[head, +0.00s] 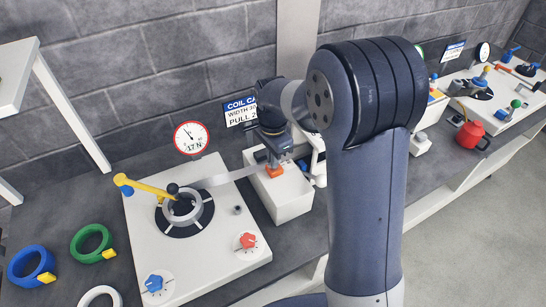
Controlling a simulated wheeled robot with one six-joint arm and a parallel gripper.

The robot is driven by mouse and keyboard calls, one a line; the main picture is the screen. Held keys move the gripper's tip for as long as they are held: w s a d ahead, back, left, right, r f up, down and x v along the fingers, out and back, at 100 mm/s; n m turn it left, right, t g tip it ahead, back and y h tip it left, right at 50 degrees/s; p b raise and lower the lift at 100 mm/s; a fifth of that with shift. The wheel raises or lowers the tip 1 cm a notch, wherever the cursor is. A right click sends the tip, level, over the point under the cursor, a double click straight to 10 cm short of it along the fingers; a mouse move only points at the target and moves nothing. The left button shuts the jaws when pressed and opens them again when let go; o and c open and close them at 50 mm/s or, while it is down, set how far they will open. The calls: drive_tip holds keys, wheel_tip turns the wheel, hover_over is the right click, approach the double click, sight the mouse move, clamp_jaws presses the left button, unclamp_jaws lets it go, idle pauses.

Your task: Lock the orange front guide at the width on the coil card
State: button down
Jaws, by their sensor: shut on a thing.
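The orange front guide (274,170) shows as a small orange piece on top of the white feed block (283,198). My gripper (273,158) comes down over it from above and is shut on it. The fingertips are small here and partly hidden by the wrist. A pale strip (230,177) runs from the coil (184,206) to the block beside the guide. The guide's lock cannot be made out.
A round gauge (191,138) reading about 17 N stands behind the white plate (143,235). The plate bears a yellow lever (146,189), a blue knob (155,283) and a red knob (247,241). Blue (31,268) and green (91,244) rings lie at left. Another station stands at right.

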idle(0.3)
drive_tip(key=c, duration=1.6)
unclamp_jaws()
drive_tip(key=shift+o, duration=0.2)
wheel_tip(320, 180, up, 11)
drive_tip(key=shift+b, duration=0.45)
drive_tip(key=shift+f, duration=0.15)
wheel_tip(320, 180, down, 11)
drive_tip(key=shift+r+p, duration=0.1)
drive_tip(key=shift+p, duration=0.35)
drive_tip(key=shift+r, duration=0.1)
